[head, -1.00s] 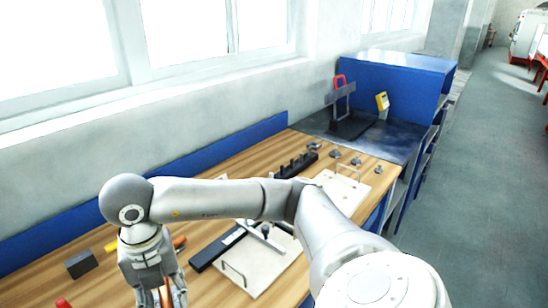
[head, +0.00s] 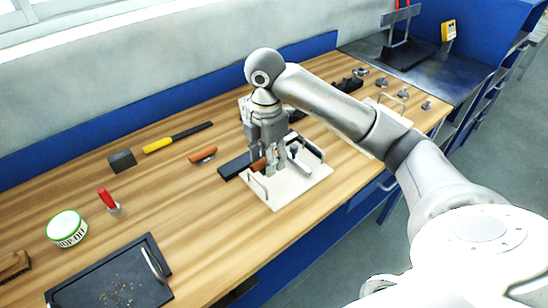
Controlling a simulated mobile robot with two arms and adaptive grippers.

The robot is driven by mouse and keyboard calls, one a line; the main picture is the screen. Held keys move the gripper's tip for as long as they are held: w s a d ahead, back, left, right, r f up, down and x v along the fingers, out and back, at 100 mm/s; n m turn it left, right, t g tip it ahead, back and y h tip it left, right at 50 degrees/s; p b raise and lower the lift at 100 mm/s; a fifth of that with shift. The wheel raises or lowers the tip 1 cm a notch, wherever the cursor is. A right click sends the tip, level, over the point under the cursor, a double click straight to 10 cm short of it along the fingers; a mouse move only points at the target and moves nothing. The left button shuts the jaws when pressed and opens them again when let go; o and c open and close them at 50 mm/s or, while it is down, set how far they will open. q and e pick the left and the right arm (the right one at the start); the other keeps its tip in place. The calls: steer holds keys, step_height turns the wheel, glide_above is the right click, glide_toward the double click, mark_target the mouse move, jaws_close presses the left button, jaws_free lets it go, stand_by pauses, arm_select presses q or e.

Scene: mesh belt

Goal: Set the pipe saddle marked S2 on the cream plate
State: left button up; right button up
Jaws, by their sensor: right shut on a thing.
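My right gripper (head: 268,167) points down over the near cream plate (head: 291,190). It is shut on a small orange-brown piece (head: 258,165), which its fingers partly hide. I cannot read any marking on it, nor tell whether it touches the plate. A similar orange-brown piece (head: 203,155) lies on the wooden bench to the left of the plate. The plate carries thin wire handles and a grey upright part (head: 298,157). Another cream plate (head: 384,103) is partly hidden behind my right arm. My left gripper is out of view.
A black bar (head: 234,167) lies beside the plate. A dark block (head: 122,161), a yellow-handled tool (head: 176,138), a red-handled tool (head: 107,201), a white tub (head: 67,229) and a black tray (head: 112,276) stand to the left. Bare bench lies between them.

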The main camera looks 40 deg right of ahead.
steer(key=w+d+f, duration=0.1)
steer(key=w+f, duration=0.1)
steer(key=w+d+f+p, duration=0.1)
steer(key=w+f, duration=0.1)
steer(key=w+d+f, duration=0.1)
steer(key=d+f, duration=0.1)
steer(key=shift+w+f, duration=0.3)
steer(key=shift+w, duration=0.1)
step_height(320, 180, down, 3)
steer(key=shift+w+d+p, duration=0.1)
steer(key=shift+p, duration=1)
steer(key=shift+f, duration=0.2)
